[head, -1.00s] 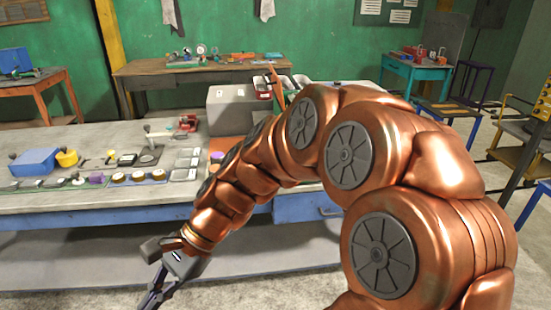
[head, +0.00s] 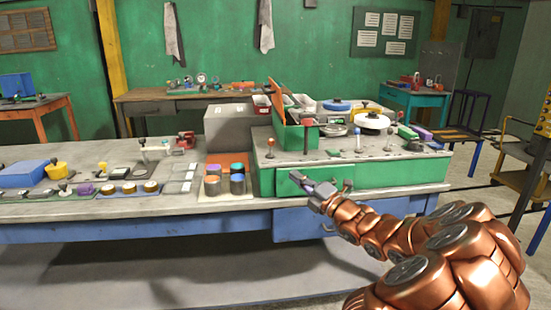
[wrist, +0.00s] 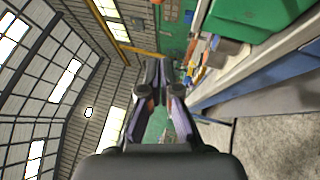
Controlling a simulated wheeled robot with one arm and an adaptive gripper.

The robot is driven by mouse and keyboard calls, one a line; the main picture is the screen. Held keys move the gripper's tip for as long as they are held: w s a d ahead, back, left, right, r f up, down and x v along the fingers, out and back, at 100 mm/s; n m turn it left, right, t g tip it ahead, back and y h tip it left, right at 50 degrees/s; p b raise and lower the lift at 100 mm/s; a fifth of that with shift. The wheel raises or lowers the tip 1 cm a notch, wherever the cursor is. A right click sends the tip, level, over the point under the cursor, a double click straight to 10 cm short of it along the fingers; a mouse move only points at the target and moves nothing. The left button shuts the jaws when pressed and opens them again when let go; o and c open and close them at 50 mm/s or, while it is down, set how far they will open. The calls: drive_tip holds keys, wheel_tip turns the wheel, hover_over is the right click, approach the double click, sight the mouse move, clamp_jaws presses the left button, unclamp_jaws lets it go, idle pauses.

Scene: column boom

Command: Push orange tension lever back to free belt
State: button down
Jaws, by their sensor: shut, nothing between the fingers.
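A green machine with a grey top (head: 350,170) stands on the right part of the bench. A small lever with an orange-brown knob (head: 270,143) stands upright at its left end; it looks like the tension lever. A red-knobbed lever (head: 307,123) stands to its right. I cannot make out the belt. My gripper (head: 297,179) is in front of the machine's green front face, pointing left, below and right of the orange-brown knob and apart from it. Its fingers are shut and empty, and also show in the wrist view (wrist: 158,68). The lever cannot be made out there.
A white round part (head: 371,122) and more levers stand on the machine top. An orange panel (head: 280,100) leans up behind. Coloured cylinders on a tray (head: 228,195) stand left of the machine. The floor before the bench is clear.

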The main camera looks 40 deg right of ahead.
drive_tip(key=shift+s+d, duration=0.1)
idle(0.3)
approach(271, 149)
drive_tip(key=w+a+r, duration=0.3)
drive_tip(key=a, duration=0.2)
drive_tip(key=shift+w+d+r+p, duration=0.15)
drive_tip(key=shift+w+d+p, duration=0.05)
drive_tip(key=shift+w+d, duration=0.45)
drive_tip(key=shift+w+d+r+p, duration=0.15)
drive_tip(key=shift+w+d, duration=0.4)
drive_tip(key=shift+d, duration=0.25)
drive_tip(key=shift+d+r+p, duration=0.15)
drive_tip(key=shift+r+p, duration=0.15)
drive_tip(key=shift+p, duration=0.4)
